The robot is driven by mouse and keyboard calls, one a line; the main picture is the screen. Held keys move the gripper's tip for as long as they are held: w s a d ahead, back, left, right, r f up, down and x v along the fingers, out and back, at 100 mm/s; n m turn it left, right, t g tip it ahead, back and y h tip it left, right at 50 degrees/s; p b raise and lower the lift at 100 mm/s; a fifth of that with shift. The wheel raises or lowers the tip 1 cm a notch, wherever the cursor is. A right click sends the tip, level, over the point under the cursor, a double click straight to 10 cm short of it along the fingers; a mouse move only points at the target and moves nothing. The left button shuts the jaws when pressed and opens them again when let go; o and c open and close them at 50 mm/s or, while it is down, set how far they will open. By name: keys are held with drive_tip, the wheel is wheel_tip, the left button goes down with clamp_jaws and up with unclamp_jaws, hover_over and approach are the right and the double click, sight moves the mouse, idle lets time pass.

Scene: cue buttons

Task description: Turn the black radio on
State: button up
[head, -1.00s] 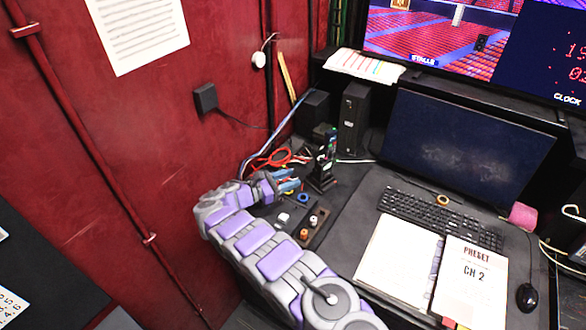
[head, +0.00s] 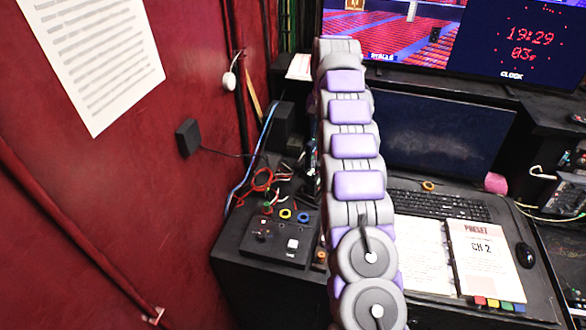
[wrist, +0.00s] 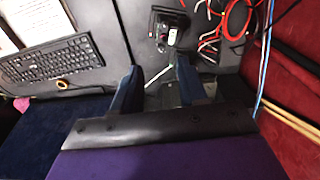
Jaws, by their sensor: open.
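A small black upright device that looks like the radio in its stand shows at the top middle of the wrist view (wrist: 166,28). In the head view only a thin strip of it (head: 312,158) shows, at the left edge of my raised arm. My gripper (wrist: 157,85) is open and empty, its two blue fingers apart, with the device beyond the fingertips and not touched. In the head view my gripper is hidden behind the far end of my arm. The radio's knob or switch is too small to make out.
Red and white cables (head: 262,180) lie left of the device. A black button box (head: 276,238) stands at the desk's front left. A keyboard (head: 442,205), an open binder (head: 478,258) and a dark monitor (head: 440,140) are on the right. The red wall (head: 190,230) bounds the left.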

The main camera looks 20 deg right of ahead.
drive_tip(key=a+f+b, duration=0.2)
drive_tip(key=a, duration=0.1)
approach(315, 173)
drive_tip(key=f, duration=0.2)
drive_tip(key=a+f+b, duration=0.1)
drive_tip(key=f, duration=0.2)
drive_tip(key=shift+a+f+b, duration=0.2)
drive_tip(key=shift+f+b, duration=0.1)
drive_tip(key=f, duration=0.2)
drive_tip(key=shift+d+f, duration=0.75)
drive_tip(key=shift+d, duration=0.15)
drive_tip(key=shift+a+r, duration=0.1)
drive_tip(key=shift+a, duration=0.35)
drive_tip(key=shift+c, duration=0.2)
drive_tip(key=shift+a, duration=0.35)
drive_tip(key=c, duration=0.3)
drive_tip(key=shift+d, duration=0.15)
drive_tip(key=c, duration=0.3)
drive_tip(key=shift+d, duration=0.45)
clamp_jaws()
drive_tip(key=shift+a, duration=0.1)
